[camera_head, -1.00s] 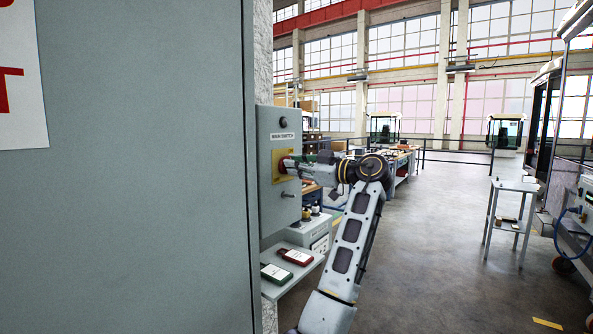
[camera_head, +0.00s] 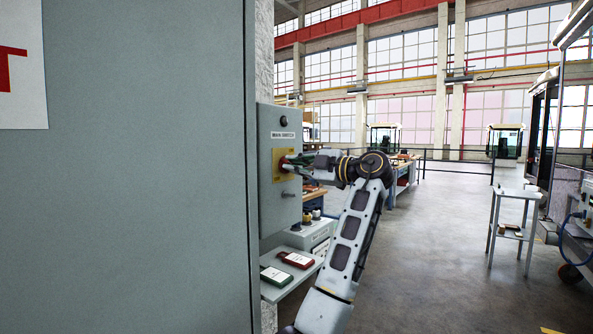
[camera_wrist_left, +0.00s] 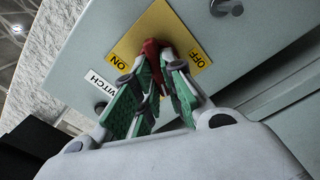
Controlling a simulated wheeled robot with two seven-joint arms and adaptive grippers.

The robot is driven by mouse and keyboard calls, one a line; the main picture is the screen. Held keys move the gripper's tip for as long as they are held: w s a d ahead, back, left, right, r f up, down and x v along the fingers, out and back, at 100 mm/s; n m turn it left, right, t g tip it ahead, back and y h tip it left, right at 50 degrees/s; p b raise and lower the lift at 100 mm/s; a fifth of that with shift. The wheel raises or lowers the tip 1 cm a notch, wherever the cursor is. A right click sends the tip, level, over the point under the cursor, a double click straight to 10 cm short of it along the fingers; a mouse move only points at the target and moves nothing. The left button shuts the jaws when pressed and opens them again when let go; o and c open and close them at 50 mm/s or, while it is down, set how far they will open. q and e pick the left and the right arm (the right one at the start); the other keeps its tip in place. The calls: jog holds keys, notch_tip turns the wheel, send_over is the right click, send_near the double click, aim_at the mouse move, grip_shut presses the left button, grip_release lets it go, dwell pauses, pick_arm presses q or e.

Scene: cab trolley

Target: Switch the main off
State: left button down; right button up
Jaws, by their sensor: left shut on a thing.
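The grey main switch box (camera_head: 267,215) is fixed to the wall beside a large grey cabinet. Its yellow plate (camera_wrist_left: 189,32) carries the words ON and OFF and also shows in the head view (camera_head: 277,174). A red switch handle (camera_wrist_left: 151,48) sits on the plate between the two words. My left gripper (camera_wrist_left: 157,68), with green finger pads, is shut on the red handle; it also shows at the box in the head view (camera_head: 289,162). The fingers hide part of the handle, so its exact angle is unclear. My right gripper is not in view.
A large grey cabinet (camera_head: 150,200) fills the left. Below the box, a shelf (camera_head: 283,285) bears a red and a green device. A small grey trolley table (camera_head: 517,193) stands at the right. The floor between is clear.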

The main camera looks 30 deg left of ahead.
pick_arm(q)
jog(key=n, duration=0.1)
jog(key=n+b, duration=0.1)
jog(key=n, duration=0.3)
jog(key=shift+f+b, duration=0.25)
jog(key=shift+b, duration=0.15)
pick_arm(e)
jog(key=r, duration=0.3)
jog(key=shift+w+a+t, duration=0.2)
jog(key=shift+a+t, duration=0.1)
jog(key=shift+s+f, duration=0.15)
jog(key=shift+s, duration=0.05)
pick_arm(q)
jog(key=c, duration=1.5)
grip_release()
jog(key=shift+c, duration=0.2)
jog(key=shift+o, duration=0.2)
jog(key=s+d, duration=0.1)
jog(key=d, duration=1.1)
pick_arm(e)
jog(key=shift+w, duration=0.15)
